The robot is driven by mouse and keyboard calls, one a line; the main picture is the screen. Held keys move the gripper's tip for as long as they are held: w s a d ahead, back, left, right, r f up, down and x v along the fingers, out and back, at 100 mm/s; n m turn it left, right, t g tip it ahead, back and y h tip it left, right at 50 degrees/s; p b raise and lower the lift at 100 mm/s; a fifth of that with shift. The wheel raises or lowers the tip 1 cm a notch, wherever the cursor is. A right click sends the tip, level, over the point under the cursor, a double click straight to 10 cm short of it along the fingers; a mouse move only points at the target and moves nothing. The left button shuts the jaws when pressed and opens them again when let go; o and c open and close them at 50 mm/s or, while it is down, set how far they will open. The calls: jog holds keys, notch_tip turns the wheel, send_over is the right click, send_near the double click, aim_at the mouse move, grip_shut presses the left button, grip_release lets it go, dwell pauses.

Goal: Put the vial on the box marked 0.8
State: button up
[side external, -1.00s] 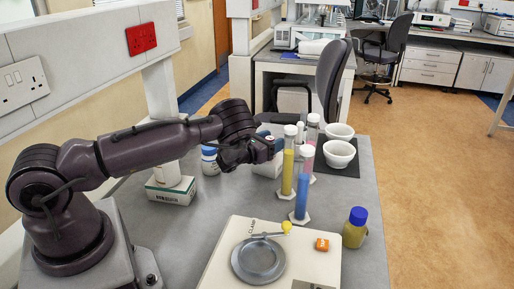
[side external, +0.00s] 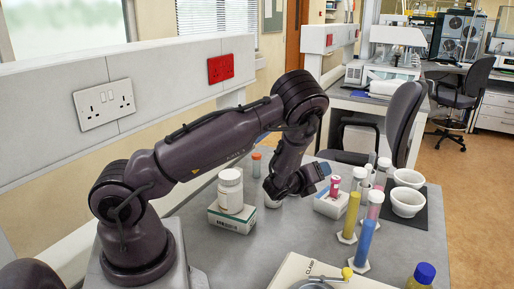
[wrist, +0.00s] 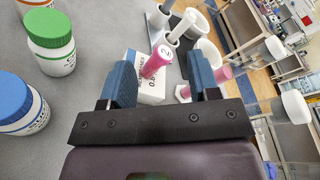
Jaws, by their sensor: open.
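A pink vial with a cap marked 2 (wrist: 160,57) stands on a white box (wrist: 152,92) in the wrist view. The box's printed number is partly cut off and I cannot read it surely. In the side view the pink vial (side external: 335,186) is upright on the white box (side external: 328,206), just right of my gripper (side external: 318,180). My gripper (wrist: 165,88) is open, and the vial shows between its blue fingertips, nearer the left one. I cannot tell whether they touch it. Another white box (side external: 232,219) carries a white bottle (side external: 230,190).
Green-capped (wrist: 50,42) and blue-capped (wrist: 15,103) bottles stand left in the wrist view. Tall cylinders (side external: 364,240) and white bowls (side external: 407,202) are on the right. A balance (side external: 300,270) is in front.

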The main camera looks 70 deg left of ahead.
jog(key=s+d+r+n+g+h, duration=0.3)
jog(key=s+d+r+n, duration=0.1)
jog(key=d+r+n, duration=0.35)
jog(key=s+d+r+n+g+h, duration=0.2)
jog(key=s+d+r+n+h, duration=0.15)
jog(key=d+r+n, duration=0.45)
jog(key=s+d+r+n+g, duration=0.1)
jog(key=s+d+r+n, duration=0.1)
jog(key=s, duration=0.7)
jog(key=s+d+r+n+g, duration=0.2)
jog(key=s+d+r+n, duration=0.1)
jog(key=s, duration=0.5)
jog(key=shift+s+d+r+n+h, duration=0.2)
jog(key=shift+s+r+n+h, duration=0.25)
jog(key=shift+r+n, duration=0.4)
